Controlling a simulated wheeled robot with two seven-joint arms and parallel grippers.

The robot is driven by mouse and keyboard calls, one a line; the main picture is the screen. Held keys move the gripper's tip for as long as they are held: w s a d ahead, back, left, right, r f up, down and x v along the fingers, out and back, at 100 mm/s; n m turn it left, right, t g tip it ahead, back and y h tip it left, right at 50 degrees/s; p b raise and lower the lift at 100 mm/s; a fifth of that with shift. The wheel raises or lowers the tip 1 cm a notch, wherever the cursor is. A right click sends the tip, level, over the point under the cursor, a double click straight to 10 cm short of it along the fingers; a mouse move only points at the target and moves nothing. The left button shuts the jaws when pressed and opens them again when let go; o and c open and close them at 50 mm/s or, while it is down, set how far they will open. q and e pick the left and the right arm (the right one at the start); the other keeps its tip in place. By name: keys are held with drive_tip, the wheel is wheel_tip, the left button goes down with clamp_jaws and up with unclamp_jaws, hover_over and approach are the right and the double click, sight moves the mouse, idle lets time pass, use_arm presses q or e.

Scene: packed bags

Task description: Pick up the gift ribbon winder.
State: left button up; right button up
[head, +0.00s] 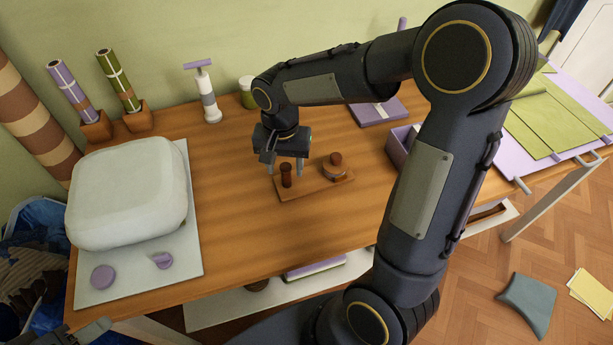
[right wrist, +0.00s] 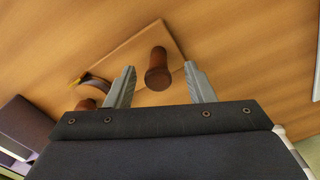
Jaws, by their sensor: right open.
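The gift ribbon winder (head: 318,187) stands on the wooden table. It has a flat wooden base with two brown upright posts, and one post carries a pale band around it. My right gripper (head: 286,168) is open above the left post. In the right wrist view the left post (right wrist: 157,72) shows between the open fingertips (right wrist: 160,82), with a gap on each side. The banded post (right wrist: 90,98) is partly hidden behind a finger. At the lower left corner, dark grey parts (head: 85,333) look like my left gripper; their opening is unclear.
A rounded pale machine (head: 130,190) stands on a white board (head: 190,250) at the left. A purple open box (head: 398,150) and a flat purple box (head: 380,112) lie to the right. A white-and-purple pump (head: 208,95) and a jar (head: 248,92) stand at the back.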

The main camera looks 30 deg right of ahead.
sight(286, 174)
wheel_tip(286, 174, down, 4)
drive_tip(key=shift+r, duration=0.25)
drive_tip(key=shift+d, duration=0.1)
clamp_jaws()
drive_tip(key=shift+r, duration=0.1)
